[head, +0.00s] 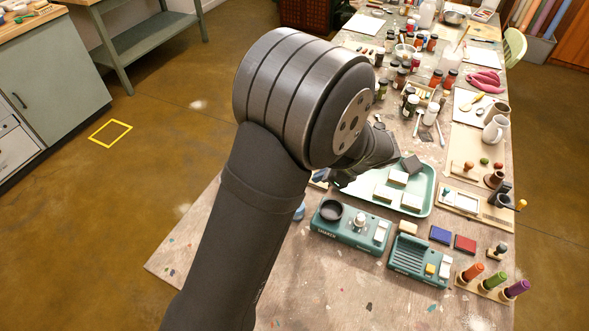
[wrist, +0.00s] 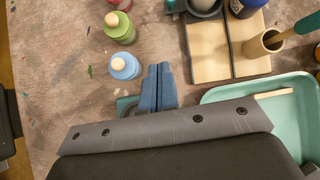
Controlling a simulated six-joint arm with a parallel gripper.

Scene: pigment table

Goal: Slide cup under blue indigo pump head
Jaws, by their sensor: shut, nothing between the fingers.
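My gripper (wrist: 158,85) is shut and empty, its blue-grey fingers together above the bare table in the wrist view. A dark grey round cup (wrist: 203,5) stands at the top edge of that view, on a board with pale panels (wrist: 207,50), partly cut off. A dark blue container (wrist: 243,7) is beside it on the right, also cut off. I cannot tell whether it is the indigo pump; no pump head shows clearly. The cup and the blue container are up and right of my fingertips, apart from them. My arm hides my fingers in the head view.
A tan cup with a green stick (wrist: 263,43) and a teal tray (wrist: 215,96) are to the right. Stampers (head: 473,271) and boxed devices (head: 350,228) fill the near table.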

